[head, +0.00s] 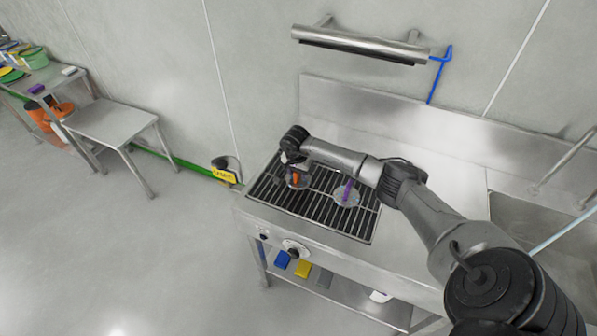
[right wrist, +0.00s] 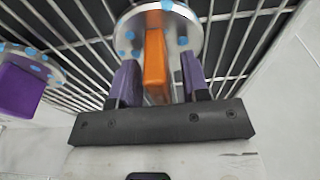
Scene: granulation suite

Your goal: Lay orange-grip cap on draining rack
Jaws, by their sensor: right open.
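The orange-grip cap (head: 296,179) is a round metal disc with an orange block grip, at the left of the draining rack (head: 318,206). In the right wrist view its disc (right wrist: 183,28) shows blue spots and appears to rest on the bars. My right gripper (head: 294,162) is right above it. In the right wrist view the right gripper's (right wrist: 158,66) two purple fingers stand apart on either side of the orange grip (right wrist: 155,62), with visible gaps. My left gripper is not in view.
A purple-grip cap (head: 346,194) lies on the rack to the right. Blue (head: 282,260) and yellow (head: 303,269) blocks sit on the shelf below. A wall rail (head: 360,44) hangs behind. The steel surface right of the rack is partly under my arm. A small table (head: 110,122) stands left.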

